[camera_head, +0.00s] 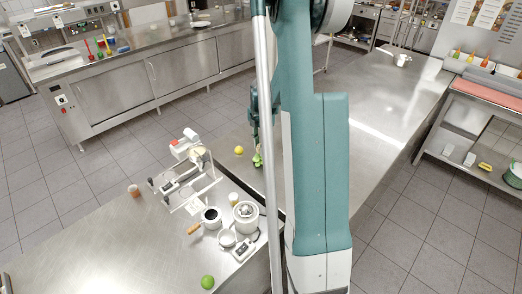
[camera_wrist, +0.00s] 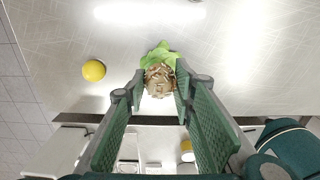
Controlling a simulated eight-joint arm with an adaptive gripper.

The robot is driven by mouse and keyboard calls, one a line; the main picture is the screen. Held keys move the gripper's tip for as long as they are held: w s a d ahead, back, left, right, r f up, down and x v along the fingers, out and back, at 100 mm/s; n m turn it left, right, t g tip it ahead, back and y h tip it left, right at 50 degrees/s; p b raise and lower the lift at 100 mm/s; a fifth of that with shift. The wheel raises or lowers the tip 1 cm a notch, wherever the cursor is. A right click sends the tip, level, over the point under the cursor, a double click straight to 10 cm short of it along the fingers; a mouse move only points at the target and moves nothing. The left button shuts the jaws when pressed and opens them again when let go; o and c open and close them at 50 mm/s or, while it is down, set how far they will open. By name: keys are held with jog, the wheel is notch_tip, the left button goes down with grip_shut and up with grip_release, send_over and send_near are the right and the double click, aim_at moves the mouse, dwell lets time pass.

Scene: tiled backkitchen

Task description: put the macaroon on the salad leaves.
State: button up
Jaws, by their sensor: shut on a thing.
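The macaroon (camera_wrist: 160,83) is a crinkled golden-brown lump held between the fingertips of my gripper (camera_wrist: 160,88) in the wrist view. The salad leaves (camera_wrist: 160,53), bright green, show just beyond it, and the macaroon covers their near part. I cannot tell whether the macaroon touches the leaves. In the head view the salad leaves (camera_head: 257,161) lie on the steel counter, right below my gripper (camera_head: 256,142). The macaroon cannot be made out there.
A yellow ball (camera_wrist: 94,70) lies left of the leaves on the counter (camera_head: 390,85). On the nearer counter stand a slicer-like device (camera_head: 187,185), a pan (camera_head: 211,217), a white grinder-like device (camera_head: 245,215) and a green fruit (camera_head: 207,282). The counter beyond the leaves is largely clear.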

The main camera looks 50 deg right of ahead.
jog(key=shift+f, duration=1.15)
jog(key=shift+f, duration=0.2)
jog(key=o, duration=0.7)
jog(key=shift+o, duration=0.2)
jog(key=shift+r, duration=0.3)
notch_tip(320, 180, up, 12)
jog(key=shift+f, duration=0.1)
